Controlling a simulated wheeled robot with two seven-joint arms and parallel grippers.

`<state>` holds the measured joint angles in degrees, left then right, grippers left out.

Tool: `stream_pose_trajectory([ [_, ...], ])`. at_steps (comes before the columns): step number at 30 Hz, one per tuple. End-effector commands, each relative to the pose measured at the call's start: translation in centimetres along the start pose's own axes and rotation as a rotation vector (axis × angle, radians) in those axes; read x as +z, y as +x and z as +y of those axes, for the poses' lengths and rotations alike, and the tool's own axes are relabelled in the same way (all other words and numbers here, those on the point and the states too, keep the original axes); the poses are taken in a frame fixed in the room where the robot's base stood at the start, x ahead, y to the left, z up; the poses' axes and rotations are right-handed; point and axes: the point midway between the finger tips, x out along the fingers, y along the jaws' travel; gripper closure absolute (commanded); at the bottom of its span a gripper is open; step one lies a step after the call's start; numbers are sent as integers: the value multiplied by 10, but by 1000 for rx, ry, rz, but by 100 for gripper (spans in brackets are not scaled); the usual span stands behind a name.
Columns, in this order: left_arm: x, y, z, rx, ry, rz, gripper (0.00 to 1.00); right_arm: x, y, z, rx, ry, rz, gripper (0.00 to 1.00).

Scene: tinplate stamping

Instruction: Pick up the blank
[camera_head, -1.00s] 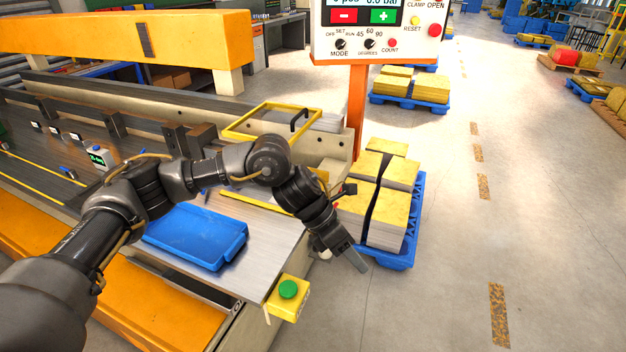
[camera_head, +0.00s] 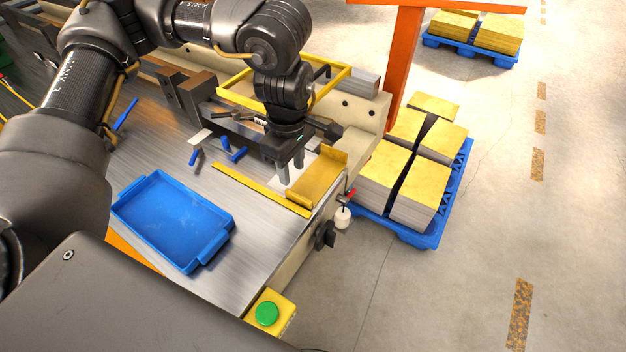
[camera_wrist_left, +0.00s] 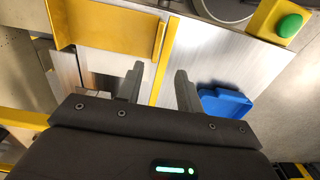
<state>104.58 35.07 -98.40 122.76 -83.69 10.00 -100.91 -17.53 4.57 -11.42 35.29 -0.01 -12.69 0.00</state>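My left gripper (camera_head: 290,170) points down over the metal table, beside the yellow angled guide (camera_head: 318,182). Its two fingers are apart with nothing visible between them; this also shows in the left wrist view (camera_wrist_left: 158,80). A pale, flat metal piece, seemingly the blank (camera_wrist_left: 102,66), lies next to the yellow guide and a thin yellow strip (camera_head: 262,190). The gripper partly hides this piece in the head view, and I cannot tell its full outline. The fingertips appear above the surface; contact cannot be told. My right gripper is not in view.
A blue tray (camera_head: 172,222) lies on the table, left of the gripper. A yellow box with a green button (camera_head: 267,313) is at the front corner. Dark clamps with blue handles (camera_head: 233,152) stand behind the gripper. A blue pallet of stacked sheets (camera_head: 452,195) stands on the floor at right.

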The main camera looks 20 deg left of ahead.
Motion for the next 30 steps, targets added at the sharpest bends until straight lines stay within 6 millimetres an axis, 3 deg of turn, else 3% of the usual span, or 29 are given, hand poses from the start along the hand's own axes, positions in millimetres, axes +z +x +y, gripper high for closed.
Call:
stream_pose_trajectory([
  [6,0,31,-1,-3,-2,-2,64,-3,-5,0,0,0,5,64],
  [14,-1,39,-1,-1,-6,-2,64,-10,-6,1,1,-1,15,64],
  [24,-2,80,3,-4,-7,-3,64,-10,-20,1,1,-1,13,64],
  [30,-3,89,3,0,-5,-3,64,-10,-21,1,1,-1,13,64],
])
